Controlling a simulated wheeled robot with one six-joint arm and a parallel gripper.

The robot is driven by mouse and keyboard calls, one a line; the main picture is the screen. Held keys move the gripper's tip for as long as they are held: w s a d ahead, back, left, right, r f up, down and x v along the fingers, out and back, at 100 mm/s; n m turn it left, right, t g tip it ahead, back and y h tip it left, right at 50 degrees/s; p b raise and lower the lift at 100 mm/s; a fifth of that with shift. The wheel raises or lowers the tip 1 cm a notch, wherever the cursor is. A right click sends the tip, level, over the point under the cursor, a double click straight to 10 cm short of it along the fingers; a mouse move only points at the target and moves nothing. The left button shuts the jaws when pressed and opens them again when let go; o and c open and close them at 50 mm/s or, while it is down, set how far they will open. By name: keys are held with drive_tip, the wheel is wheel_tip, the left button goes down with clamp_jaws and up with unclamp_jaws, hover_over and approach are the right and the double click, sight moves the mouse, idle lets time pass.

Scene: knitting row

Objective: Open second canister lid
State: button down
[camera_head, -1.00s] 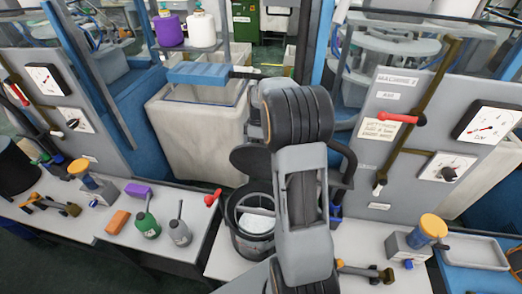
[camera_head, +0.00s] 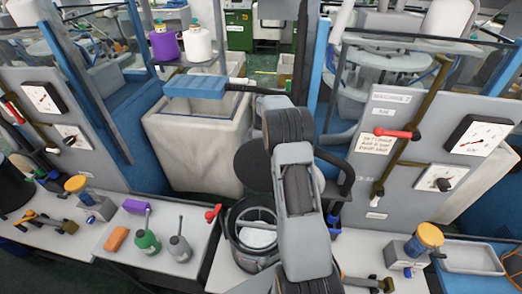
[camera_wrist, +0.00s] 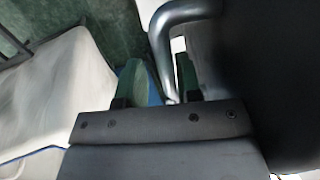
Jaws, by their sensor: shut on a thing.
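A dark round canister (camera_head: 237,249) stands on the middle table in the head view, its mouth uncovered and something pale inside. A dark disc, apparently its lid (camera_head: 251,160), stands tilted up behind the mouth, partly hidden by my arm. A dark curved loop (camera_head: 347,181) shows right of my arm; I cannot tell what it joins. In the wrist view, my gripper (camera_wrist: 160,80) has its green fingers on either side of a grey curved handle (camera_wrist: 164,50), shut on it. A large dark surface (camera_wrist: 260,80) fills the right side. My arm hides the gripper in the head view.
A grey machine panel with a red-handled lever (camera_head: 396,133) and dials stands at right. A pale bin (camera_head: 190,150) stands behind the canister.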

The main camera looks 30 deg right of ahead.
drive_tip(key=shift+f, duration=0.5)
drive_tip(key=c, duration=1.1)
unclamp_jaws()
drive_tip(key=shift+w+f, duration=0.1)
drive_tip(key=shift+w, duration=0.1)
drive_tip(key=shift+w+r, duration=0.1)
drive_tip(key=shift+r, duration=0.2)
drive_tip(key=v, duration=1.3)
drive_tip(key=shift+w+r+b, duration=0.1)
drive_tip(key=shift+r+b, duration=0.2)
